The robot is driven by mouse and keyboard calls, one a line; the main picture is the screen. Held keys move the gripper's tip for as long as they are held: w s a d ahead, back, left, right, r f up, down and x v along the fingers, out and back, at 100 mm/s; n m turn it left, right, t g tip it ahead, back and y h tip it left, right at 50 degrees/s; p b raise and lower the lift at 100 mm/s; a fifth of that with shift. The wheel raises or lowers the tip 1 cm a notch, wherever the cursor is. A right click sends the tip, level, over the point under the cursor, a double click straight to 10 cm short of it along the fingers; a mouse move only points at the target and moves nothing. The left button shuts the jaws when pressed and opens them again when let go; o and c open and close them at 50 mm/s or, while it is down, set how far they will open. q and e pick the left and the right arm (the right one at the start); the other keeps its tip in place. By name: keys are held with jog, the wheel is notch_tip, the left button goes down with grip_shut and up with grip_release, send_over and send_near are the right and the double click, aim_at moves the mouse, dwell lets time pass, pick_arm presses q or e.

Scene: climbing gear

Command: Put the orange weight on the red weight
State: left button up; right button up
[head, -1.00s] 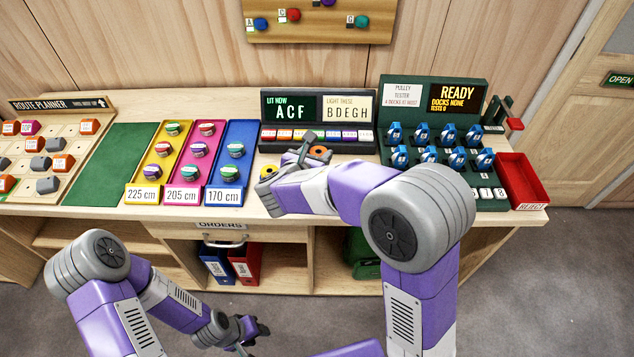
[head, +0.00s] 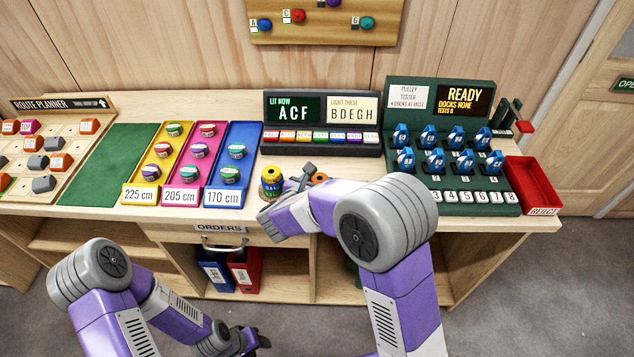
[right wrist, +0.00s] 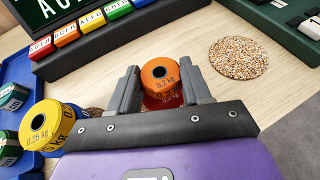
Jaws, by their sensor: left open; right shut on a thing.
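The orange weight (right wrist: 160,72), a round disc with a centre hole, is between the fingers of my right gripper (right wrist: 160,80). In the head view the orange weight (head: 319,177) shows beside my right gripper (head: 308,174). My right gripper is shut on it. The red weight (right wrist: 166,101) shows directly below the orange weight in the right wrist view, largely hidden by it and my gripper. I cannot tell if the two touch. My left gripper (head: 256,341) is open and empty, low in front of the bench.
A yellow weight (right wrist: 38,122) tops a stack left of my right gripper. A speckled round patch (right wrist: 238,58) lies to the right. Behind stands the lettered console (head: 322,148). The pulley tester (head: 470,196) and red reject tray (head: 532,182) are at right.

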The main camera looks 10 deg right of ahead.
jog(key=shift+f, duration=0.1)
jog(key=o, duration=1.2)
jog(key=p+v, duration=0.3)
jog(key=v, duration=0.9)
jog(key=shift+r, duration=0.25)
